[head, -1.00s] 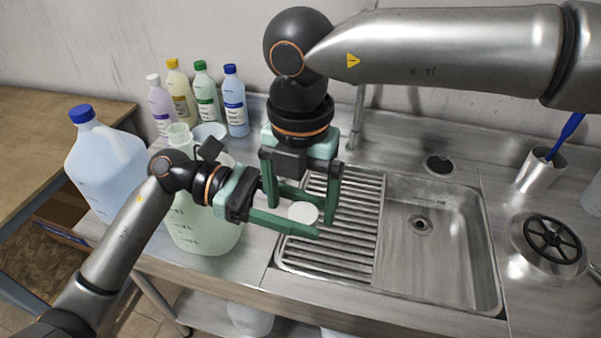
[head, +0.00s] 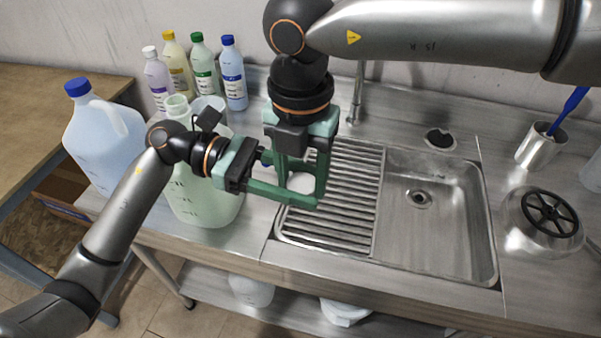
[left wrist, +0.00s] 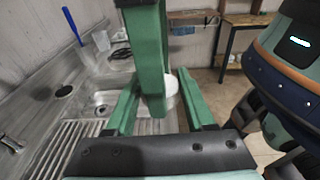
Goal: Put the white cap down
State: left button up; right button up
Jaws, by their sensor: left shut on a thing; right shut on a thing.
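The white cap (head: 300,183) is held in the air above the left edge of the ribbed drainboard, among the green fingers of both grippers. My left gripper (head: 297,188) reaches in from the left and is shut on the cap. My right gripper (head: 304,180) comes down from above, its fingers crossing the left ones, and is also shut on the cap. In the left wrist view the cap (left wrist: 171,88) shows partly behind the right gripper's upright fingers, between the left fingers. Fingers hide parts of its rim.
An uncapped pale green jug (head: 205,205) stands under my left wrist. A blue-capped jug (head: 100,140) is to its left. Several bottles (head: 180,75) line the wall. The drainboard (head: 345,215) and sink basin (head: 440,225) are clear.

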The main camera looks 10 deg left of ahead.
pick_arm(q)
jog(key=shift+s+d, duration=0.1)
pick_arm(e)
jog(key=shift+a+r, duration=0.1)
jog(key=shift+a, duration=0.1)
jog(key=shift+c, duration=1.4)
pick_arm(q)
jog(key=o, duration=0.9)
pick_arm(e)
jog(key=shift+c, duration=0.5)
pick_arm(q)
jog(key=o, duration=0.5)
jog(key=shift+c, duration=0.2)
pick_arm(e)
jog(key=shift+d, duration=0.1)
